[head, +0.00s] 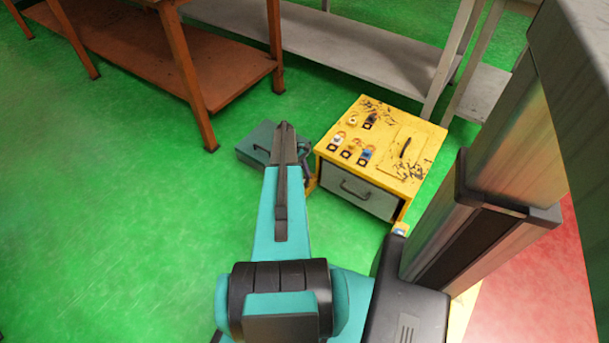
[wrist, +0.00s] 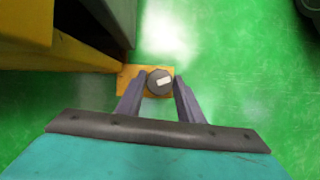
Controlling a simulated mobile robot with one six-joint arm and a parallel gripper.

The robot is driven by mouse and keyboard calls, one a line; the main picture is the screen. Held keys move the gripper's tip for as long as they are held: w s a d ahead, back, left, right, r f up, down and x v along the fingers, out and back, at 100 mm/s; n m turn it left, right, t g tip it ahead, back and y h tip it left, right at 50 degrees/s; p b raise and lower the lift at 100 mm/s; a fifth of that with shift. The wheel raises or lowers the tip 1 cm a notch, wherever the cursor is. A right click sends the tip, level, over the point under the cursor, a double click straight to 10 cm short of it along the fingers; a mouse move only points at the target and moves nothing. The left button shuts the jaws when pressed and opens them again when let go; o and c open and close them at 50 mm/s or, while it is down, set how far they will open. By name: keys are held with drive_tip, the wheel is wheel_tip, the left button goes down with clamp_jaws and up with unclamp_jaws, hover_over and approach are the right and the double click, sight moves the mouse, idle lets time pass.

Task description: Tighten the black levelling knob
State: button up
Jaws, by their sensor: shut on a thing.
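The black levelling knob (wrist: 159,81) shows in the wrist view as a dark round cap with a pale rectangular mark on top. It sits on a small yellow plate (wrist: 127,77) that sticks out from the foot of the yellow cabinet (wrist: 67,54). My gripper (wrist: 160,86) is shut on the knob, one finger on either side of it.
An orange-brown bench (head: 150,60) and a grey shelf (head: 360,52) stand behind. The green floor at left is open (head: 90,220).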

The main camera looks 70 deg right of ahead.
drive_tip(key=shift+s+d+r+m+t+y+p, duration=0.15)
drive_tip(key=shift+m+y+p, duration=0.25)
drive_tip(key=shift+m, duration=0.5)
drive_tip(key=shift+s+d+f+m+t+y+p, duration=0.15)
drive_tip(key=shift+m+p, duration=0.3)
drive_tip(key=shift+m, duration=0.45)
drive_tip(key=shift+w+d+r+m, duration=0.1)
drive_tip(key=shift+d+r+m, duration=0.05)
drive_tip(key=shift+m, duration=0.25)
idle(0.7)
drive_tip(key=o, duration=1)
drive_tip(key=shift+o, duration=0.2)
drive_tip(key=shift+w+a, duration=0.1)
drive_tip(key=shift+a, duration=0.1)
drive_tip(key=p+v, duration=0.2)
drive_tip(key=v, duration=1.1)
drive_tip(key=shift+d+r, duration=0.3)
drive_tip(key=shift+r, duration=0.05)
